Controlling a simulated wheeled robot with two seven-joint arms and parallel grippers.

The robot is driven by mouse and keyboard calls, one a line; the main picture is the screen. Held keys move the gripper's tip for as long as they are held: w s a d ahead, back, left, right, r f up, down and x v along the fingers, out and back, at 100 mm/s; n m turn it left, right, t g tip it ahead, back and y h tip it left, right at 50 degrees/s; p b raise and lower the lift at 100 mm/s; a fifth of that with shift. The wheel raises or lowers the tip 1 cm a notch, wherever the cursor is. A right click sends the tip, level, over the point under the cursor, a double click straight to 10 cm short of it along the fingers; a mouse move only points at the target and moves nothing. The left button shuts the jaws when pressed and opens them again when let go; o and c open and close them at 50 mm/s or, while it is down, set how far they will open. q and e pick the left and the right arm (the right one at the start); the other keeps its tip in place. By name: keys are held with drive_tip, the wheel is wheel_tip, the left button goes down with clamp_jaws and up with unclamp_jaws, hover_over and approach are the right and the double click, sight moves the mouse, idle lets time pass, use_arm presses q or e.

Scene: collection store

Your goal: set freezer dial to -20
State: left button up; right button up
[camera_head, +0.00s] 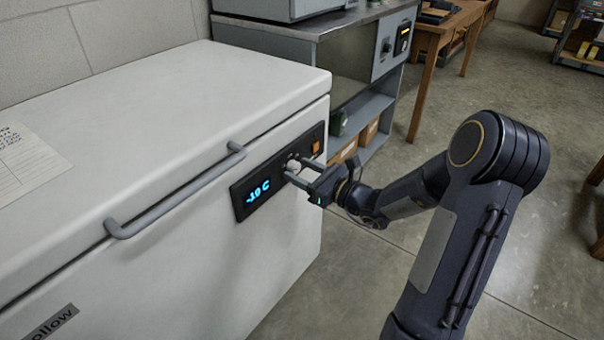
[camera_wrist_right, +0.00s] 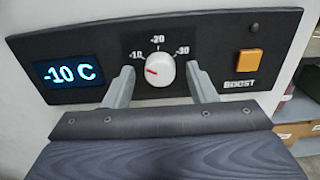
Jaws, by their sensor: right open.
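The white chest freezer (camera_head: 170,90) fills the left of the head view. Its black control panel (camera_head: 243,212) is on the front face, with a blue display (camera_head: 258,191) reading -10 C. In the right wrist view the white dial (camera_wrist_right: 160,71) has a red mark pointing left toward the -10 label; -20 is at the top and -30 at the right. My right gripper (camera_head: 291,170) is at the panel. In the wrist view its open fingers (camera_wrist_right: 160,78) stand on either side of the dial, with gaps showing between them and it. My left gripper is not in view.
An orange BOOST button (camera_wrist_right: 249,61) sits right of the dial on the panel. A grey handle (camera_head: 175,199) sticks out from the freezer lid. A metal bench (camera_head: 300,28) with shelves stands beyond the freezer. The floor at right is open.

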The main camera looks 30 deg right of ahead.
drive_tip(key=c, duration=1)
drive_tip(key=shift+o, duration=0.2)
drive_tip(key=shift+r+m+p, duration=0.2)
drive_tip(key=shift+m+p, duration=0.6)
drive_tip(key=shift+p, duration=0.4)
drive_tip(key=m+p, duration=0.7)
drive_tip(key=p, duration=0.1)
drive_tip(key=shift+f+m+p, duration=0.2)
drive_tip(key=shift+m+p, duration=1.4)
drive_tip(key=shift+p, duration=0.15)
drive_tip(key=o, duration=1)
drive_tip(key=shift+c, duration=0.2)
